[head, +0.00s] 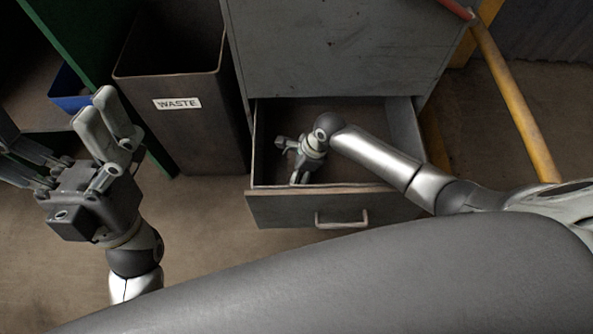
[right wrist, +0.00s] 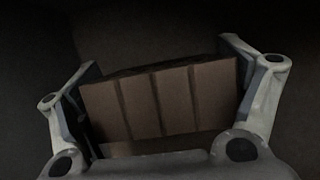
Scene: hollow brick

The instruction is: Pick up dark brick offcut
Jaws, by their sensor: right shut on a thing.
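The dark brick offcut (right wrist: 165,100) shows in the right wrist view as a brown block with upright grooves on its face. My right gripper (right wrist: 162,95) is shut on it, with one finger at each side. In the head view my right gripper (head: 291,160) is down inside the open drawer (head: 385,120), and the offcut is hidden there. I cannot tell whether the offcut touches the drawer floor. My left gripper (head: 72,145) is raised at the left, away from the drawer, with its fingers apart and nothing between them.
A dark waste bin (head: 185,125) marked WASTE stands left of the grey cabinet (head: 340,50). The drawer's front panel with its handle (head: 341,218) and its side walls surround my right gripper. A blue bin (head: 68,88) sits at the far left. A yellow post (head: 515,105) leans at the right.

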